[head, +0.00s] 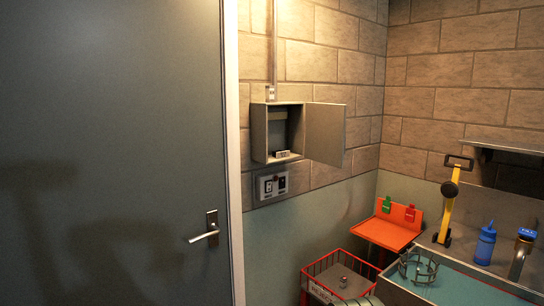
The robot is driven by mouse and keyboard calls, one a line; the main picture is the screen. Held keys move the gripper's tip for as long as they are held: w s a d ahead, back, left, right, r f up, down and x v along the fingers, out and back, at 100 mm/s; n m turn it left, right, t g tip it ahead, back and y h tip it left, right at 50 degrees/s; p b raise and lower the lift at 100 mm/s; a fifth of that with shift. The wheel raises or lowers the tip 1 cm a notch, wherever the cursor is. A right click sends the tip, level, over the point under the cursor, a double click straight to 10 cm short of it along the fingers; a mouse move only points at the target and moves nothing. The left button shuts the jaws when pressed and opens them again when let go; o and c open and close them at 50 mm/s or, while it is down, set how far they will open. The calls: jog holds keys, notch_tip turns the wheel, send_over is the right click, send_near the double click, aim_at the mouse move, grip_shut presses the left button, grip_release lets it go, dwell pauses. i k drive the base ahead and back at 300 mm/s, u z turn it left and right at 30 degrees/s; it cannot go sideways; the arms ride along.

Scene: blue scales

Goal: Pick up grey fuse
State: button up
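A small grey cylinder (343,282), which may be the grey fuse, lies in the red wire basket (308,270) at the bottom. It is too small to tell for sure. An open grey wall box (259,133) with its door (324,133) swung to the right holds a small pale block (283,154) with a dark marking on its floor. I cannot tell whether that block is a fuse.
A closed grey door (120,130) with a handle (204,236) fills the left. An orange stand (388,233) with green and red clips is right of the basket. A sink (455,285), wire ring (418,268), yellow tool (449,205), blue bottle (486,243) and tap (521,252) crowd the right.

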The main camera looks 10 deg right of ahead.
aim_at(270, 91)
jog(key=u, duration=0.3)
jog(key=i, duration=1.5)
jog(key=z, duration=0.5)
